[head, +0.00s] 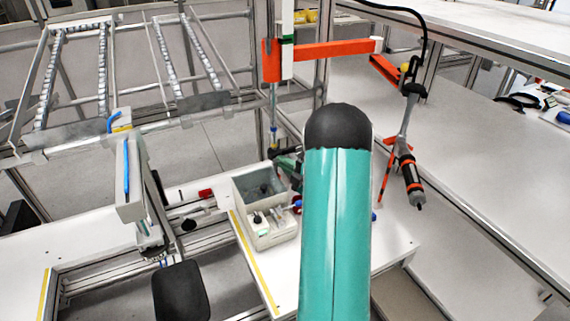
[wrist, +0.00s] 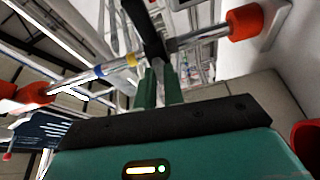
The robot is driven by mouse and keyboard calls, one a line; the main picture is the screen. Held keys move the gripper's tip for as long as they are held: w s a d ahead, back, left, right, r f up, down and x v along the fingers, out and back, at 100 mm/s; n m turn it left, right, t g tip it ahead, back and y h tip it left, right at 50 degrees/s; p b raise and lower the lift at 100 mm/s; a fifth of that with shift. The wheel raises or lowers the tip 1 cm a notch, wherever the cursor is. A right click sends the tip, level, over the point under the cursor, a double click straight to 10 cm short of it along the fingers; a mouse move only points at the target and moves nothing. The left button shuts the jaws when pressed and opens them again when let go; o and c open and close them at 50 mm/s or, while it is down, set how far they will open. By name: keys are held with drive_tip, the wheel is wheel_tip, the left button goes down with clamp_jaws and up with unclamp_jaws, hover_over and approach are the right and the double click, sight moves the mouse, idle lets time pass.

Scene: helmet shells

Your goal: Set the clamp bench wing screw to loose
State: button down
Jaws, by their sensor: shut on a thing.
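The clamp bench shows in the head view as a red-orange bracket (head: 271,62) above a thin metal rod (head: 273,105). In the wrist view the rod (wrist: 190,41) runs slantwise, with red ends and yellow and blue rings. A black part, seemingly the wing screw (wrist: 148,28), crosses the rod there. My gripper (wrist: 157,68) has its green fingers close together on this black part; the exact contact is hard to see. In the head view my gripper (head: 282,158) is small and partly hidden behind my teal arm. I cannot read the screw's setting.
A grey open box (head: 262,185) stands on the white bench just below my gripper. A screwdriver tool (head: 408,170) hangs at the right from the red-orange boom (head: 335,49). A white shelf (head: 480,180) fills the right side.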

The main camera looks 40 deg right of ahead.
drive_tip(key=m+t, duration=0.1)
drive_tip(key=m, duration=0.2)
drive_tip(key=m+t+h, duration=0.1)
drive_tip(key=m, duration=0.2)
drive_tip(key=shift+w+a+f, duration=0.1)
drive_tip(key=shift+f, duration=0.05)
drive_tip(key=shift+m, duration=0.3)
drive_tip(key=c, duration=1.5)
unclamp_jaws()
